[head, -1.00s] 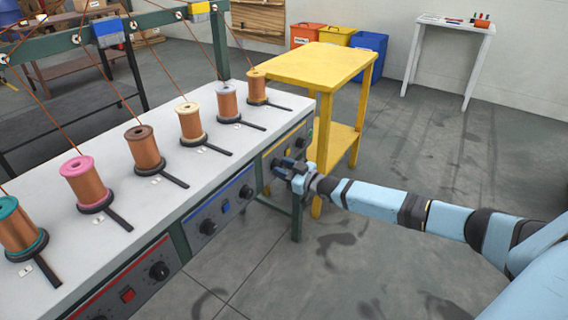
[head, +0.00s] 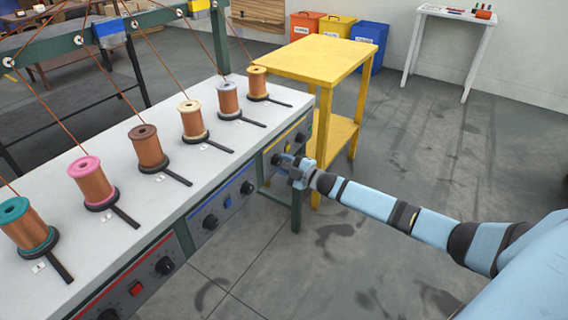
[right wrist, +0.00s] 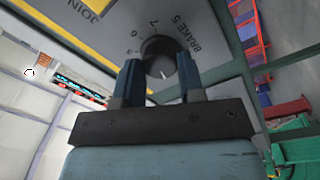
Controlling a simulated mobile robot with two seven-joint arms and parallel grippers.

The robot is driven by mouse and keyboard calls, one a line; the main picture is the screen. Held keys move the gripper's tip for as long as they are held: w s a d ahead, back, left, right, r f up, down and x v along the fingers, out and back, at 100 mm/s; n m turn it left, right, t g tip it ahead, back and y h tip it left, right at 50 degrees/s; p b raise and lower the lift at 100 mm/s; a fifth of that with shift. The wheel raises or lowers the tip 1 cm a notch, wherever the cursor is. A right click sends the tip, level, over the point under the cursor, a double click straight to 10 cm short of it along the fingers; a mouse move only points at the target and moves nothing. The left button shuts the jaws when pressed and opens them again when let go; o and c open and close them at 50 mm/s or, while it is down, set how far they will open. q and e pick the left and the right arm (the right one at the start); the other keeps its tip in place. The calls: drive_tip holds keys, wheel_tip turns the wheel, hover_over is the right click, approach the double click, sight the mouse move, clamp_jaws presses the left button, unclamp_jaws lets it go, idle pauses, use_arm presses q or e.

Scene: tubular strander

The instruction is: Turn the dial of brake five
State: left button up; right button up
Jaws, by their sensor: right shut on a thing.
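The dial of brake five is a round dark knob (right wrist: 162,58) on a grey panel in the right wrist view. The label BRAKE 5 is printed beside it, with the scale figures 6 and 7 near its rim. My right gripper (right wrist: 160,78) has its two blue fingers on either side of the knob and is shut on it. In the head view the right gripper (head: 283,161) is at the yellow-striped panel (head: 292,138) on the far end of the bench front. The fingers and wrist partly hide the knob. My left gripper is in neither view.
Other dark knobs (head: 210,222) line the bench front below blue and red stripes. Several wire spools (head: 148,148) stand on the white bench top (head: 75,165). A yellow table (head: 318,57) stands close behind the gripper. Open floor (head: 430,150) lies to the right.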

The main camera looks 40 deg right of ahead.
drive_tip(key=shift+n, duration=0.6)
drive_tip(key=o, duration=0.9)
drive_tip(key=shift+o, duration=0.2)
drive_tip(key=shift+s, duration=0.1)
